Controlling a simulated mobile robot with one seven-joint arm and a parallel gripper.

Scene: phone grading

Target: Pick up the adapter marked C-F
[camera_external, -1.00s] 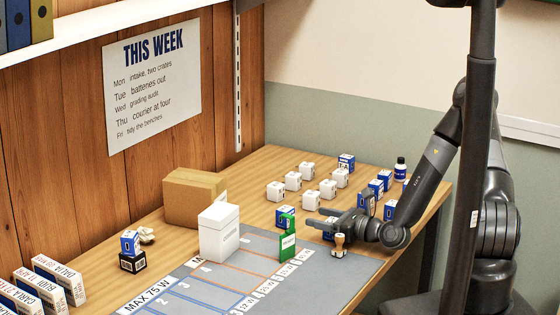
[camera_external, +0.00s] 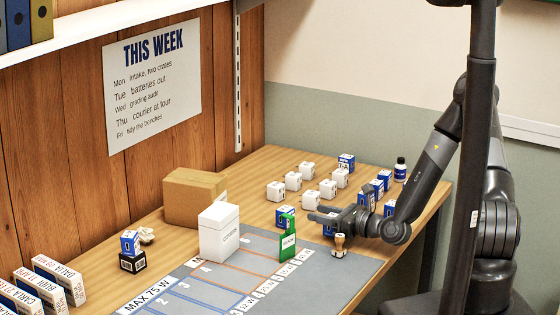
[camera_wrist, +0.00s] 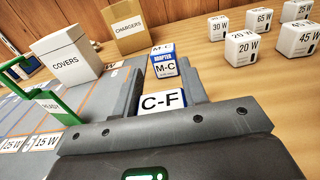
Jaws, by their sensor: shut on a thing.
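The adapter marked C-F (camera_wrist: 162,102) is a blue and white box with its label facing up, between my two fingers in the wrist view. My gripper (camera_external: 320,217) is shut on it. In the external view, part of the box (camera_external: 329,230) shows under the fingers, and I cannot tell whether it is clear of the table. Another blue and white adapter, marked M-C (camera_wrist: 163,66), stands just beyond the fingertips; it also shows in the external view (camera_external: 285,216).
A wooden stamp (camera_external: 339,245) stands close in front of my gripper, and a green holder (camera_external: 288,242) is to its left. White charger cubes (camera_external: 308,199) stand behind. The white COVERS box (camera_external: 219,231) and brown CHARGERS box (camera_external: 195,197) stand further left. More blue boxes are near my arm.

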